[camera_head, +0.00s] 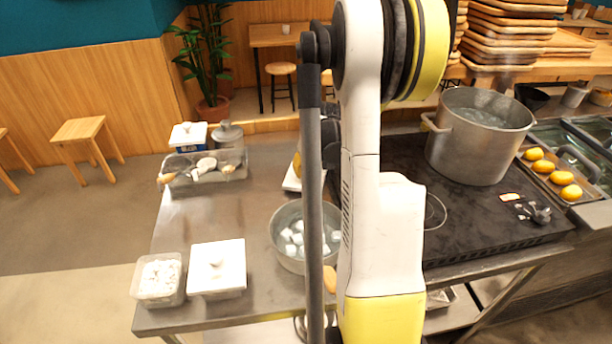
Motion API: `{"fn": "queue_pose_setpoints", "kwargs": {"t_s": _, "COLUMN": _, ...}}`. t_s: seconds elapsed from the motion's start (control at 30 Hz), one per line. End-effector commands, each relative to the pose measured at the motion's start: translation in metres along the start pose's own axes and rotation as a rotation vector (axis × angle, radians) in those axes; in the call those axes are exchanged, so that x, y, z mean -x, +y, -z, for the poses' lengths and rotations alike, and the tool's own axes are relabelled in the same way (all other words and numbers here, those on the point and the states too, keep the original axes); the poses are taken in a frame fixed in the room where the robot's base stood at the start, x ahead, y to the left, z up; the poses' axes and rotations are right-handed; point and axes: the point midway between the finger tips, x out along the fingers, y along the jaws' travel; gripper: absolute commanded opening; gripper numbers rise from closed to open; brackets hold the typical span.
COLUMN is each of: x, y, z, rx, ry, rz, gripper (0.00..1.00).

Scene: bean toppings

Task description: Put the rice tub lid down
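An open clear tub (158,281) with white, speckled contents, perhaps rice, stands at the table's front left corner. Beside it on the right is a tub under a square white lid (217,263) with a small knob; I cannot tell which of the two is the rice tub. A white flat edge (291,183) shows beside my arm at the middle of the table, mostly hidden, and I cannot tell whether it is a lid. My arm runs down the middle of the view; my gripper is not visible, and what it may hold is hidden.
A metal bowl with white cubes (283,255) stands partly behind my arm. A tray of utensils (205,178) and another white-lidded container (188,134) are at the back left. A large steaming pot (472,146) stands on the black stove (470,225). The left-middle tabletop is clear.

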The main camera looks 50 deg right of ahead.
Motion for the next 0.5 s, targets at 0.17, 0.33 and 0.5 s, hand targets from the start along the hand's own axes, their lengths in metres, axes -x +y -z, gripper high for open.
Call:
{"fn": "queue_pose_setpoints", "kwargs": {"t_s": 0.17, "x": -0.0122, "y": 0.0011, "z": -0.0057, "rx": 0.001, "ry": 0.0, "rz": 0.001, "gripper": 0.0}}
{"fn": "queue_pose_setpoints", "kwargs": {"t_s": 0.33, "x": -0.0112, "y": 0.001, "z": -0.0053, "rx": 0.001, "ry": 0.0, "rz": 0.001, "gripper": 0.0}}
{"fn": "queue_pose_setpoints", "kwargs": {"t_s": 0.5, "x": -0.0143, "y": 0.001, "z": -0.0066, "rx": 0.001, "ry": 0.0, "rz": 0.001, "gripper": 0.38}}
